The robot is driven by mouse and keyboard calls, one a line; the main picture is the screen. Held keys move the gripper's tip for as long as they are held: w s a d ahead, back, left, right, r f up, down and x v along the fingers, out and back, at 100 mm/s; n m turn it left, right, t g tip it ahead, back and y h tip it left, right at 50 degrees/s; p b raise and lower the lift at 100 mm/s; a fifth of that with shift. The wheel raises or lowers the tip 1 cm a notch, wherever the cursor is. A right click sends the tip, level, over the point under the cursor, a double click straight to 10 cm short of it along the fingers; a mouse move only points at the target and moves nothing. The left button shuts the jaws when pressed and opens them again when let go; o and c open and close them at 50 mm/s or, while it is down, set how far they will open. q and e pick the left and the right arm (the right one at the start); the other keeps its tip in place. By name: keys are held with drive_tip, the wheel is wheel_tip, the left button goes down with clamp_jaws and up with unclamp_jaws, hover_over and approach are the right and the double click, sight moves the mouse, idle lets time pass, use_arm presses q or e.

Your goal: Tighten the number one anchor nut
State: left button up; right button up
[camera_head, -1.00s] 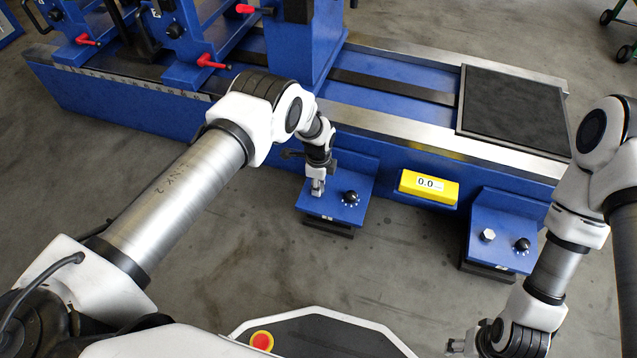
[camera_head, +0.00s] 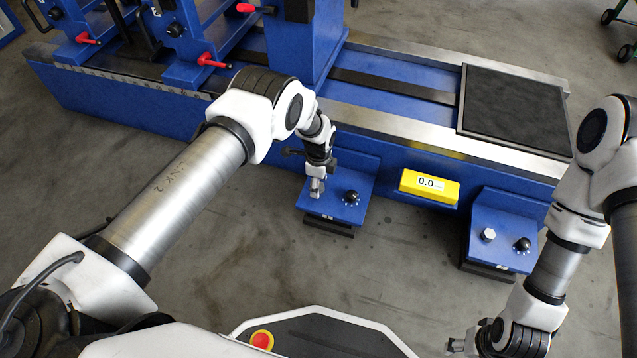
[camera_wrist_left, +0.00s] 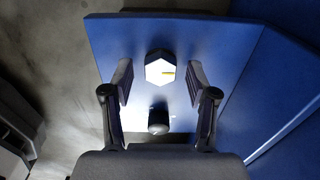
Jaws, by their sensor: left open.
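My left gripper (camera_head: 316,188) is over the left blue foot plate (camera_head: 357,167). In the left wrist view its two fingers (camera_wrist_left: 159,84) are open, one to each side of a bright hex nut (camera_wrist_left: 160,70), with gaps on both sides. The head view hides this nut behind the gripper. A black dial knob (camera_head: 351,198) stands beside it on the same plate. The right foot plate (camera_head: 506,215) carries another hex nut (camera_head: 488,235) and a dial knob (camera_head: 522,244). My right gripper (camera_head: 462,343) is at the bottom edge, away from both plates; its jaw opening is unclear.
A yellow display (camera_head: 429,187) reading 0.0 sits between the foot plates on the blue machine bed (camera_head: 400,155). A black mat (camera_head: 515,108) lies on the bed's right end. Red-handled clamps (camera_head: 212,61) stand at the left. Grey floor (camera_head: 390,270) is clear in front.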

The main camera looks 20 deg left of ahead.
use_arm(q)
wheel_tip(320, 180, up, 12)
drive_tip(key=shift+f, duration=0.2)
idle(0.4)
